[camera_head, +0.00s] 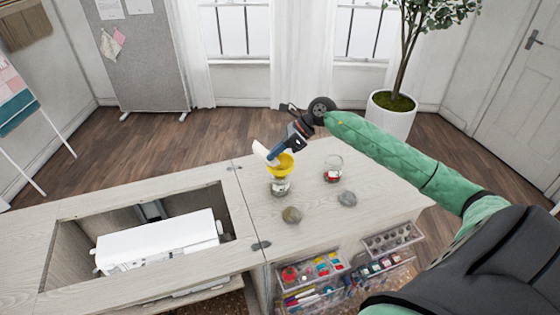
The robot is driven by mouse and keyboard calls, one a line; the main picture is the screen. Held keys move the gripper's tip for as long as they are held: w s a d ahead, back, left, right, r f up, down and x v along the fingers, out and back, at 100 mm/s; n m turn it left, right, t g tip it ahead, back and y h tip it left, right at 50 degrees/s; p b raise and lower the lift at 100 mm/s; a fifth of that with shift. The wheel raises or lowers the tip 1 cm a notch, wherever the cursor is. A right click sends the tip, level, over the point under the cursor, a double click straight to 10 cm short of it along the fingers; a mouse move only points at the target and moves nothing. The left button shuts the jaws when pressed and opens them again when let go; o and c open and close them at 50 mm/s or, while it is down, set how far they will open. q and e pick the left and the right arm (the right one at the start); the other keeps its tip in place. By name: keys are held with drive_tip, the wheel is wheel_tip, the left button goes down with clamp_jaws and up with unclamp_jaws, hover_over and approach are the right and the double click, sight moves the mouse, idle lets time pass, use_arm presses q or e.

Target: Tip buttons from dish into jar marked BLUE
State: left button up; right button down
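My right gripper (274,154) reaches in from the right over the cabinet top and is shut on a small white dish (262,152). The dish is steeply tilted at the rim of a yellow funnel (284,167). The funnel sits in the mouth of a clear glass jar (280,187) that stands upright. A second glass jar (333,170), with red contents, stands to the right. Any buttons in the dish and the wording on the jar labels are too small to tell. My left gripper is out of view.
Two round greyish items, perhaps lids, lie in front of the jars: one on the left (291,215) and one on the right (347,198). A white sewing machine (160,243) lies in the cabinet opening. Clear trays of supplies (313,268) sit below the front edge.

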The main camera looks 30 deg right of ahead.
drive_tip(key=shift+d+r, duration=0.1)
drive_tip(key=shift+d, duration=0.05)
drive_tip(key=shift+y, duration=0.3)
drive_tip(key=shift+d+p, duration=0.15)
drive_tip(key=shift+p, duration=0.15)
drive_tip(key=shift+d, duration=0.1)
drive_tip(key=shift+r+y, duration=0.1)
drive_tip(key=shift+y, duration=0.3)
drive_tip(key=shift+d, duration=0.2)
drive_tip(key=shift+d+r+y+p, duration=0.1)
drive_tip(key=shift+d+y+p, duration=0.05)
drive_tip(key=shift+y+p, duration=0.25)
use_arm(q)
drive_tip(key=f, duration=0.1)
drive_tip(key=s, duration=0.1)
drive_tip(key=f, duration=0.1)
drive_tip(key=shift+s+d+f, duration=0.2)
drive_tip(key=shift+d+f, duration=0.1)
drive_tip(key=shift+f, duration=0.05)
use_arm(e)
drive_tip(key=shift+d, duration=0.15)
